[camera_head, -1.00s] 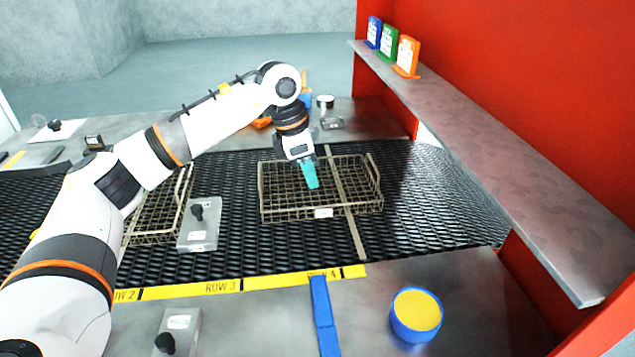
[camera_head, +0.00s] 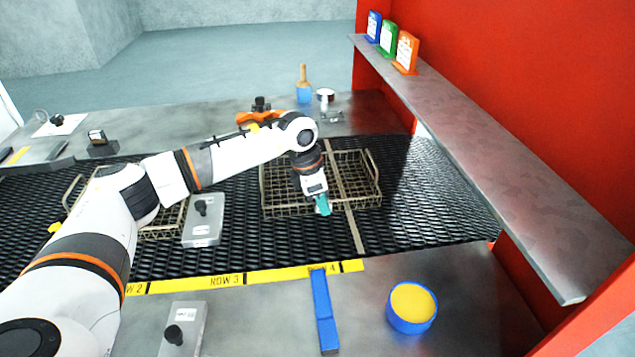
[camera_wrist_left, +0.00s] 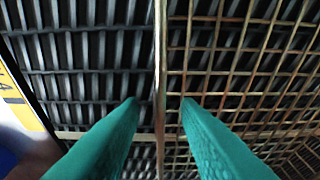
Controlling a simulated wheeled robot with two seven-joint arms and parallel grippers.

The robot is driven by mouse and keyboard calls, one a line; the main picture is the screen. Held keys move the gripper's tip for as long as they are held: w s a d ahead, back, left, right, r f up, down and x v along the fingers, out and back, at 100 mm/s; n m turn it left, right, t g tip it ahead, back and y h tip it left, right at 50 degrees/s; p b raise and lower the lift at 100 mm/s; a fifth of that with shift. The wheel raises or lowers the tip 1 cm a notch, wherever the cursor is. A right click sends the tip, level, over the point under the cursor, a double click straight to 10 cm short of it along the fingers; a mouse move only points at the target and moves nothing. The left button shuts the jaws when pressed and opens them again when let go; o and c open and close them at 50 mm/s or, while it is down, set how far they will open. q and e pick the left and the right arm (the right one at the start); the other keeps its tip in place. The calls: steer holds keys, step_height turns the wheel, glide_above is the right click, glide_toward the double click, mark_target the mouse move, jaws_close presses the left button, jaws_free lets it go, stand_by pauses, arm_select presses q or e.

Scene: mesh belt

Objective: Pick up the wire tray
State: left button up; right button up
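The wire tray (camera_head: 282,211), a shallow tan wire-mesh basket with end handles, lies on the black mesh belt. A flat strip crosses it. My left gripper (camera_head: 323,207), with teal fingers, points down at the tray's near long wall and hides part of it. In the left wrist view the teal fingertips (camera_wrist_left: 160,101) are apart, one on each side of the tray's rim wire (camera_wrist_left: 160,60). Gaps show between the rim and both fingers. The tray's mesh (camera_wrist_left: 235,95) fills the right side of that view. My right gripper is not in view.
A second wire tray (camera_head: 165,234) lies left, partly behind my arm, beside a grey block with a black knob (camera_head: 202,222). A metal shelf (camera_head: 480,170) juts from the red wall at right. A blue bowl (camera_head: 412,310) stands on the near counter.

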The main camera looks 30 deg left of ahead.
arm_select(q)
jaws_close()
steer(key=shift+r, duration=0.1)
